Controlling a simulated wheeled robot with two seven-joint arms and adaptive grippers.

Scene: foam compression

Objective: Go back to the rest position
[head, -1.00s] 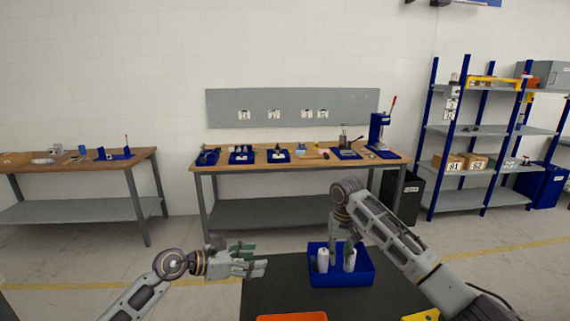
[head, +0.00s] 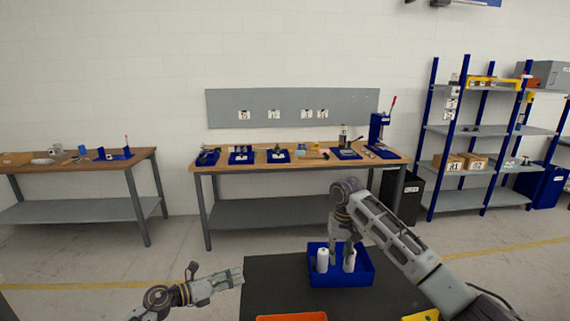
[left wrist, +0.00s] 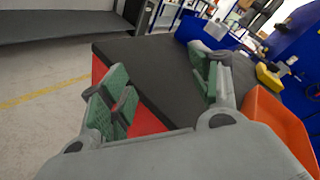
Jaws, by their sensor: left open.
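My left gripper (head: 238,279) is low in the head view, beside the left edge of the black table top (head: 270,275). In the left wrist view its two green-padded fingers (left wrist: 165,98) are spread wide with nothing between them. My right gripper (head: 343,252) points down over the blue bin (head: 340,279), close to two white cylinders, a left one (head: 322,261) and a right one (head: 349,261). Whether its fingers hold anything is too small to tell.
An orange tray (head: 292,317) sits at the table's near edge and also shows in the left wrist view (left wrist: 275,122). A yellow item (head: 421,315) lies to its right. A workbench (head: 300,165) stands behind, with open floor left of the black table.

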